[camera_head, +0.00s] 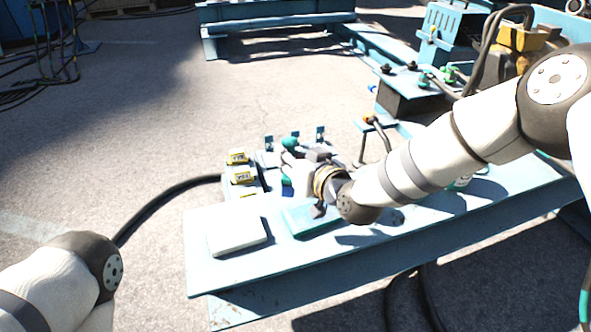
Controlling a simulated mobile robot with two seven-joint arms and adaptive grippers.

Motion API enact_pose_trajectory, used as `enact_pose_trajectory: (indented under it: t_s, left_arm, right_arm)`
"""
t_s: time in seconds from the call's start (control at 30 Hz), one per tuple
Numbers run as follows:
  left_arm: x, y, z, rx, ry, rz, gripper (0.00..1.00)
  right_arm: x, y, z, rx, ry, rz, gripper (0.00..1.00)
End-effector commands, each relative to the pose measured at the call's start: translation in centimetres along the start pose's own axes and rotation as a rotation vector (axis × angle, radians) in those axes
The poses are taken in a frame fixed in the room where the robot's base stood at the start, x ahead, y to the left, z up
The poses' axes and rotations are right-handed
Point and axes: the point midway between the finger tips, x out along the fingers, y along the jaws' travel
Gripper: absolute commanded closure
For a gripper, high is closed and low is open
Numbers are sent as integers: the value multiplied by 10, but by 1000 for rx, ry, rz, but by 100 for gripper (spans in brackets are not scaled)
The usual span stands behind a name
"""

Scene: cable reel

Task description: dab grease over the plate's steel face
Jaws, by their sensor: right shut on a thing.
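A pale, flat square plate (237,236) lies on the near left end of the blue bench. A teal flat block (307,219) lies to its right, partly under my right arm. My right gripper (308,178) is above the bench, beyond the teal block and right of the pale plate, apart from it. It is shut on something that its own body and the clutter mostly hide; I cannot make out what. Only a link and joint of my left arm show at the lower left. My left gripper is out of view. I cannot make out any grease on the pale plate.
Yellow-labelled blocks (241,176) stand at the blue bench's (290,262) far left edge, with small blue upright clips (295,136) behind. A black cable (160,204) runs to the bench from the left. Machinery (455,40) stands at upper right. Open pavement lies left.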

Motion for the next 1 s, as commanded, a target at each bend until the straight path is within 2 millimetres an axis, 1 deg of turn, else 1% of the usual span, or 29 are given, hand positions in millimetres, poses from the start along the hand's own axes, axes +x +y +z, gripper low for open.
enact_pose_trajectory:
  t_s: [0.33, 0.6, 0.9, 0.97, 1.0]
  left_arm:
    - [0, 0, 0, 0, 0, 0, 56]
    - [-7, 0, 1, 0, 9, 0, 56]
    - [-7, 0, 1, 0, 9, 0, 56]
    - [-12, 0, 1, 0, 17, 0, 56]
    - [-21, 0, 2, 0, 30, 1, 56]
  right_arm:
    - [0, 0, 0, 0, 1, 0, 100]
    - [-19, 2, 13, 26, 19, 1, 100]
    - [-22, 3, 16, 31, 22, 0, 100]
    - [-20, 1, 13, 28, 22, 1, 100]
    - [-18, -1, 9, 24, 21, 1, 100]
